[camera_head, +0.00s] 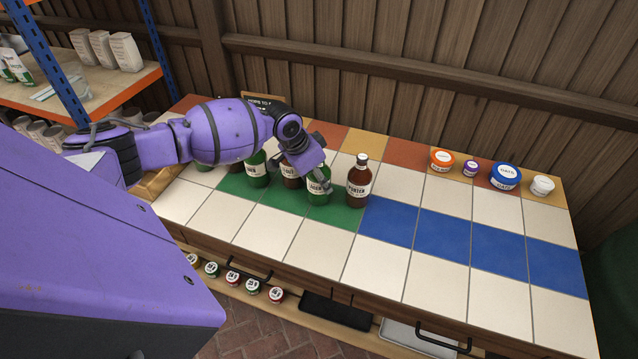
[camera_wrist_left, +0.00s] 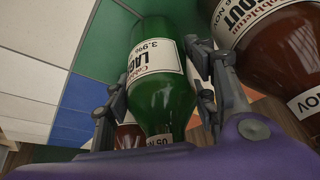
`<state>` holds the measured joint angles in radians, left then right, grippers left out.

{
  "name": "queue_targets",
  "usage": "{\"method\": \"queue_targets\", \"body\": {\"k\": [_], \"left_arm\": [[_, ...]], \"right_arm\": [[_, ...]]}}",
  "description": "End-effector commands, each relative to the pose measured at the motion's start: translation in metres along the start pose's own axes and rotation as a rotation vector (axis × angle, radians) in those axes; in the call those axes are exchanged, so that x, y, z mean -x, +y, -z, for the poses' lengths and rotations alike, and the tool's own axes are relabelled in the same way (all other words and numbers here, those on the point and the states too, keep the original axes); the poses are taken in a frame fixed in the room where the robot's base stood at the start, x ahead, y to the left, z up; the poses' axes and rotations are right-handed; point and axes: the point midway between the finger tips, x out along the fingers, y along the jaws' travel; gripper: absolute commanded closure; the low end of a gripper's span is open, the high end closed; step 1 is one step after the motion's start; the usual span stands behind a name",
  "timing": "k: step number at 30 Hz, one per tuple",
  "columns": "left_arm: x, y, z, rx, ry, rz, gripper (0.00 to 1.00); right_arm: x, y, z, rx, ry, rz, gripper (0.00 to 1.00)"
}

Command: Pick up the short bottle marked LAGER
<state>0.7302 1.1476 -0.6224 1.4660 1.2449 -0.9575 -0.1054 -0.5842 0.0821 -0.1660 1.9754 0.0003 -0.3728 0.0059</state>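A green bottle (camera_head: 318,198) with a cream label stands upright on the green tiles. The left wrist view shows the bottle (camera_wrist_left: 160,92) close up, with LAGER partly readable and 3.9% on its label. My left gripper (camera_head: 318,178) is over its upper part and hides its top in the head view. In the left wrist view the two fingers (camera_wrist_left: 158,92) are on either side of the bottle, open, with a small gap at the left finger. My right gripper is not in view.
A brown stout bottle (camera_wrist_left: 275,65) is close beside the right finger. A brown porter bottle (camera_head: 358,185) stands to the right, another green bottle (camera_head: 256,172) to the left. Lidded tubs, one with a blue lid (camera_head: 506,176), line the back right. The front white tiles are clear.

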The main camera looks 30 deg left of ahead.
Motion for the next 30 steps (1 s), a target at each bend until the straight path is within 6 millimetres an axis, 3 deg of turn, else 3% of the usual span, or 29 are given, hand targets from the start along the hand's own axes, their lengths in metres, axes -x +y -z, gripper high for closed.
{"method": "queue_targets", "body": {"k": [1, 7, 20, 25, 30], "left_arm": [[0.000, 0.001, 0.000, 0.000, -0.001, -0.001, 0.70], [-0.001, 0.001, -0.001, 0.001, -0.001, -0.002, 0.96], [0.010, -0.001, 0.005, 0.000, 0.003, 0.001, 0.96], [0.032, -0.001, 0.015, -0.002, 0.006, 0.003, 0.96], [0.072, 0.019, 0.009, -0.006, 0.006, 0.004, 0.96]], "right_arm": [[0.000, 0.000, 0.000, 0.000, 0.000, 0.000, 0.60], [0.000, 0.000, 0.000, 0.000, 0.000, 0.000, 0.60], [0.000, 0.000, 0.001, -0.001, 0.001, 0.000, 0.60], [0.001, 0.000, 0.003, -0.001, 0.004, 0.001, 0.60], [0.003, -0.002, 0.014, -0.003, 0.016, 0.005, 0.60]]}}
